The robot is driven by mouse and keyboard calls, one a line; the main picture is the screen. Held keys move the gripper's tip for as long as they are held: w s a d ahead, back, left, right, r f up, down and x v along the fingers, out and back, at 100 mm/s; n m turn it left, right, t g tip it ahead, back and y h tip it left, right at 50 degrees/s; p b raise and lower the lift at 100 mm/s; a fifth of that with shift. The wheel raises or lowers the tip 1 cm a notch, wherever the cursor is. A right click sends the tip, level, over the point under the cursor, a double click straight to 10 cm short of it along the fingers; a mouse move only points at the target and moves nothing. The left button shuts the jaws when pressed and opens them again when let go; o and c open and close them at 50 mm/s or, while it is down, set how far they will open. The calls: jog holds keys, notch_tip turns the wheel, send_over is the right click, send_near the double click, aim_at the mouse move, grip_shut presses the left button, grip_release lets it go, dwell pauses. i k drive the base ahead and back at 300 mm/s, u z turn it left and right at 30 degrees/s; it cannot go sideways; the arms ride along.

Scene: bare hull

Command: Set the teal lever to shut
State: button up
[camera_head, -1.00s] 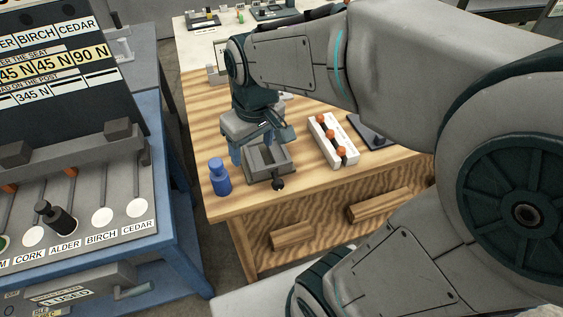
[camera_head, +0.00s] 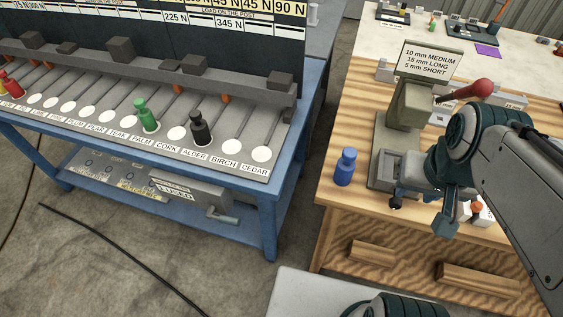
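The box carries a label that seems to read "1 USED"; I cannot read any open or shut marking. My gripper (camera_head: 422,207) is far to the right, over the front of the wooden workbench beside a small grey vise. Its fingers look apart, with nothing seen between them. The left finger is partly lost against the vise.
The blue bench (camera_head: 268,215) has a leg just right of the lever. Coloured pegs, including a green one (camera_head: 145,116), stand above. A blue bottle (camera_head: 345,167) and a red-knobbed press (camera_head: 410,103) stand on the wooden workbench (camera_head: 345,203). Open floor lies before the blue bench; a dark cable crosses it.

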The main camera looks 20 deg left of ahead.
aim_at(228, 219)
jog(key=u, duration=1.25)
jog(key=k, duration=0.15)
jog(key=u, duration=1)
